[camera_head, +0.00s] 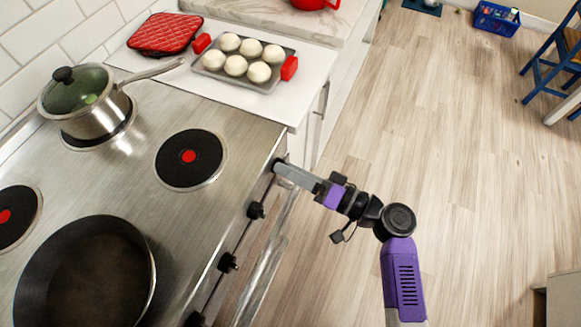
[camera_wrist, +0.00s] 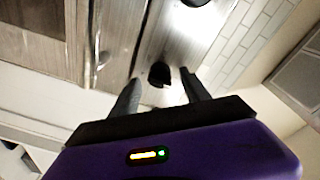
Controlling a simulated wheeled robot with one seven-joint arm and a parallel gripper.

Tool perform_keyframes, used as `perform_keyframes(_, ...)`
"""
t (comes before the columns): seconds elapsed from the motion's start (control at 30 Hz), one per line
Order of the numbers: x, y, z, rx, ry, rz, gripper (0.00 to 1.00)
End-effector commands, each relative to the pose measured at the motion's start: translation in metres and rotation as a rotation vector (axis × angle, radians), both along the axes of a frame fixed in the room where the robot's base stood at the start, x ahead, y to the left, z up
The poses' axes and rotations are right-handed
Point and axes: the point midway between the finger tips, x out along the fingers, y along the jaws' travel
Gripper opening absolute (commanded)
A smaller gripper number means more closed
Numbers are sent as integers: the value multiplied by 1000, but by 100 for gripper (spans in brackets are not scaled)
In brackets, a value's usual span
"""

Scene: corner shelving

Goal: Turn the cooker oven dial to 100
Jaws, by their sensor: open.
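The cooker (camera_head: 150,185) has a steel top and a row of black dials along its front edge. In the head view, my gripper (camera_head: 280,168) is at the far end of that row, by a dial it largely hides. In the wrist view, my gripper (camera_wrist: 159,76) is open, with a black dial (camera_wrist: 160,74) showing between its fingertips. I cannot tell whether the fingers touch it. Nearer dials show at the upper front (camera_head: 256,210) and lower front (camera_head: 228,262). Dial markings are too small to read, so I cannot tell which is the oven dial or its setting.
A lidded saucepan (camera_head: 98,115) and a dark frying pan (camera_head: 85,275) stand on the cooker. A tray of white buns (camera_head: 263,88) lies on the counter behind. A long handle bar (camera_head: 265,285) runs below the dials. The floor (camera_head: 430,130) to the right is open.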

Motion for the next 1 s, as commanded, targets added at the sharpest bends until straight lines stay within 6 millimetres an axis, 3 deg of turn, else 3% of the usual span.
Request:
perform_keyframes(0.27,1,2,0,0,0,0,55)
perform_keyframes(0.57,1,2,0,0,0,0,0)
perform_keyframes(1.0,1,2,1,29,83,0,0)
